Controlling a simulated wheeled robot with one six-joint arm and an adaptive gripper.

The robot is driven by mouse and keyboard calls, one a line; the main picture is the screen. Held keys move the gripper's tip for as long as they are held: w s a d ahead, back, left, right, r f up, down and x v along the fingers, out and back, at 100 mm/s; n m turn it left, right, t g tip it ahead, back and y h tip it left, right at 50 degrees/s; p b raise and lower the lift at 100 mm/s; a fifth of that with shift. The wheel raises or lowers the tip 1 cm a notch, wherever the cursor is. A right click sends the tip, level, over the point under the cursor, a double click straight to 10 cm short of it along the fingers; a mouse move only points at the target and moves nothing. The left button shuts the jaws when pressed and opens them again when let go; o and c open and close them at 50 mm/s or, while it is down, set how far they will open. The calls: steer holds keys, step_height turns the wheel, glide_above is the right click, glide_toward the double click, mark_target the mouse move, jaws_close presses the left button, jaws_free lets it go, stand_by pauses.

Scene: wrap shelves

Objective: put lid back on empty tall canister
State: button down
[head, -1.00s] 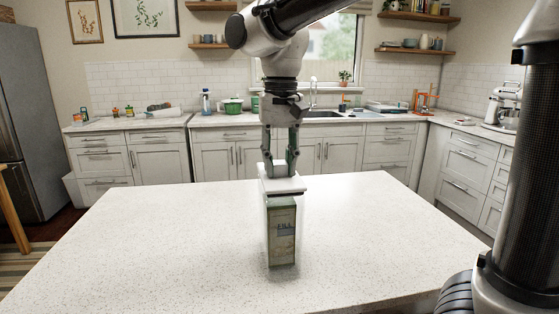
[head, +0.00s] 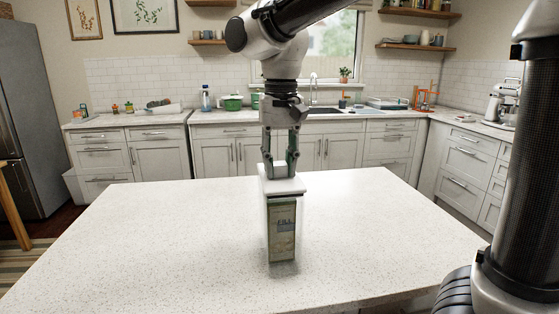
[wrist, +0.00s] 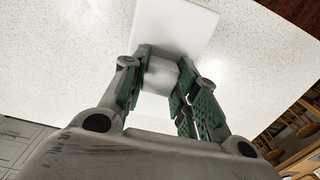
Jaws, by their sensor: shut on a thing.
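The tall canister (head: 282,235) stands upright on the white speckled counter, a greenish box shape with a printed label on its front. The white square lid (head: 283,187) is at the canister's top, looking roughly level. I cannot tell whether it is fully seated or slightly above the rim. My gripper (head: 281,168) points straight down and is shut on the lid's knob. In the wrist view the lid (wrist: 182,25) spreads out beyond the green-padded fingers, with its pale knob (wrist: 160,76) between them. The lid hides the canister's opening.
The island counter (head: 130,235) is bare around the canister on all sides. Behind it, across a gap, cabinets (head: 225,155) and a back counter hold a green pot (head: 232,103), bottles and other kitchen items. A stand mixer (head: 500,108) is at the far right.

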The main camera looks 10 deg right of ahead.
steer(key=c, duration=1)
jaws_free()
steer(key=o, duration=0.6)
steer(key=shift+c, duration=0.2)
steer(key=shift+r, duration=3.5)
